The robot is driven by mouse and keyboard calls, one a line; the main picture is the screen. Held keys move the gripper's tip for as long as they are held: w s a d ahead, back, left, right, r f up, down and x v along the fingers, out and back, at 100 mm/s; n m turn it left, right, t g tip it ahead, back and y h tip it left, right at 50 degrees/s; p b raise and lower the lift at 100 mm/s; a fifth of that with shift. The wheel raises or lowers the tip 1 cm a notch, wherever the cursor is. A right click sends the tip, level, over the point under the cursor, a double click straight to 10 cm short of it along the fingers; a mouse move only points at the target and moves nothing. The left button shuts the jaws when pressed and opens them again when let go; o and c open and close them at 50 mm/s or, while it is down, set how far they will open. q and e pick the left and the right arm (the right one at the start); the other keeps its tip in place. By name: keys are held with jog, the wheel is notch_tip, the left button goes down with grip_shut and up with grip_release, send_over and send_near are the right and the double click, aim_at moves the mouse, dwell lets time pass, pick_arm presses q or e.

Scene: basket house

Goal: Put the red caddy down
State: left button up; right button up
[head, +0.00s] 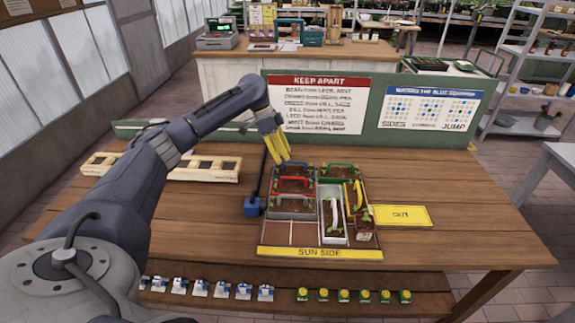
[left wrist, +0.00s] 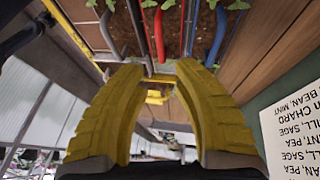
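The red caddy (head: 292,186) has a red arched handle and small plants. It stands in the left column of the partitioned tray (head: 320,252), between a blue-handled caddy (head: 292,167) behind and a grey-handled caddy (head: 290,207) in front. My left gripper (head: 285,162) has yellow fingers and points down over the back of that column. In the left wrist view its fingers (left wrist: 155,68) are apart with nothing gripped between them; the red handle (left wrist: 157,30) shows beyond the tips, beside the blue handle (left wrist: 216,35). My right gripper is not in view.
Green-, white- and yellow-handled caddies fill the tray's right side; its front-left cells (head: 292,233) look bare. A yellow "OUT" mat (head: 402,215) lies right of the tray, a wooden rack (head: 205,168) left. A "KEEP APART" board (head: 318,103) stands behind. The table's right side is clear.

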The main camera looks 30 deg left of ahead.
pick_arm(q)
jog(key=shift+v, duration=1.1)
